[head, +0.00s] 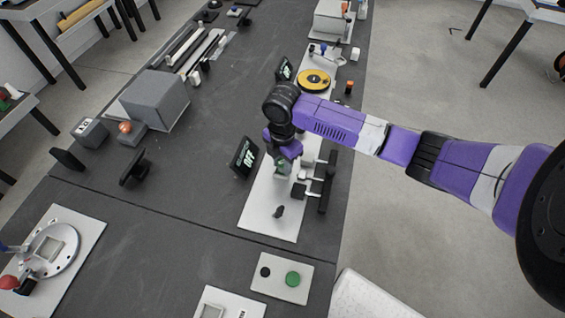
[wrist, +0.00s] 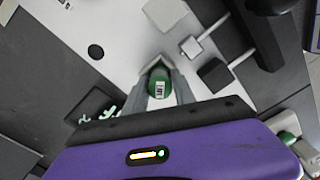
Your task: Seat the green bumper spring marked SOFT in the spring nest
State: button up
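A green cylindrical piece (wrist: 158,84) with a small white label is between my gripper's fingertips in the wrist view. It looks like the green bumper spring, but the label is too small to read. My gripper (wrist: 161,92) has both fingers against its sides. In the head view, my gripper (head: 284,165) points down over the long white plate (head: 262,205), with a bit of green at its tips. Whether the piece touches the plate is not clear. A dark round spot (wrist: 96,52) shows on the white surface. I cannot make out the spring nest for certain.
A black display (head: 244,157) stands left of my gripper. A black fixture with rods (head: 325,182) stands close on the right. A dark upright peg (head: 279,212) is nearer on the plate. A small panel with a green button (head: 292,279) lies in front.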

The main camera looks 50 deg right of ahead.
jog(key=shift+o, duration=1.3)
jog(key=shift+r, duration=0.15)
